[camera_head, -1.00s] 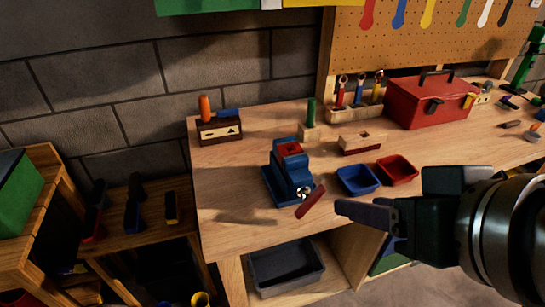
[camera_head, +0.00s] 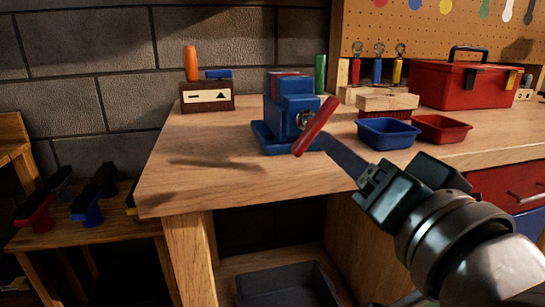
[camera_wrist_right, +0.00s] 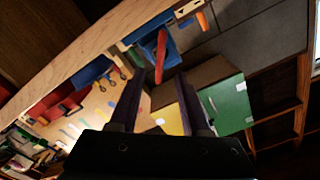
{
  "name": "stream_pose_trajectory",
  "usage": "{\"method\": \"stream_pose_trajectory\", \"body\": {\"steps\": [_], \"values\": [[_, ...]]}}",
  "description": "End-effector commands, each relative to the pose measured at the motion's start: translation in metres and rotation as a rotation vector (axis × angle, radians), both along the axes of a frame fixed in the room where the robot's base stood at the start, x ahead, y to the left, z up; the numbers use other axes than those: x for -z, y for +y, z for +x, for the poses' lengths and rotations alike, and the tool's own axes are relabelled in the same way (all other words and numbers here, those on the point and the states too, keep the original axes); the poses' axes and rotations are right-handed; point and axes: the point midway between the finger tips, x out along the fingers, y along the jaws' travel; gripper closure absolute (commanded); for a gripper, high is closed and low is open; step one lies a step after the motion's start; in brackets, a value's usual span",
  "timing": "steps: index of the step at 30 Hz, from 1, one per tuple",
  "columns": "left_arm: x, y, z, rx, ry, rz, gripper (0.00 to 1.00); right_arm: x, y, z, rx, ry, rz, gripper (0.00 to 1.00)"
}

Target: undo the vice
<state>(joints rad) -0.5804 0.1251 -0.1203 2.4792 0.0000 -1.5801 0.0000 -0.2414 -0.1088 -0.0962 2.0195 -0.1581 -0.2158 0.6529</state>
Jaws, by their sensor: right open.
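The blue vice (camera_head: 290,100) stands on the wooden workbench (camera_head: 220,165) near its left front part. Its red handle bar (camera_head: 316,126) is at the front, tilted with its upper end to the right. I cannot tell whether the jaws grip anything. My right gripper (camera_head: 328,143) is open and empty, its fingers pointing at the handle from the lower right. In the right wrist view the handle (camera_wrist_right: 161,55) shows ahead, between the two fingers of my gripper (camera_wrist_right: 160,76) and beyond their tips; contact is not visible. My left gripper is out of view.
A blue bin (camera_head: 388,134) and a red bin (camera_head: 440,129) sit right of the vice, with a brush (camera_head: 388,102) behind. A red toolbox (camera_head: 460,84) stands further right. The bench's front left is clear.

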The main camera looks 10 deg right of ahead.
Motion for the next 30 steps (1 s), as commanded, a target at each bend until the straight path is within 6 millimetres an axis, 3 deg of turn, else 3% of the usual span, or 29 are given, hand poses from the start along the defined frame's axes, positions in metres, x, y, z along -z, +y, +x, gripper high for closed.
{"method": "stream_pose_trajectory", "body": {"steps": [5,18,30], "values": [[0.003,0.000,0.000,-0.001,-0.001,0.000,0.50,-0.001,0.001,0.018,0.000,-0.006,0.002,0.53],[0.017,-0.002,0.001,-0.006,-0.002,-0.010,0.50,0.000,0.003,0.088,0.000,-0.003,0.001,0.53],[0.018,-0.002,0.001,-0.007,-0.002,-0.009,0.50,-0.001,0.003,0.098,0.000,0.000,0.001,0.53]]}}
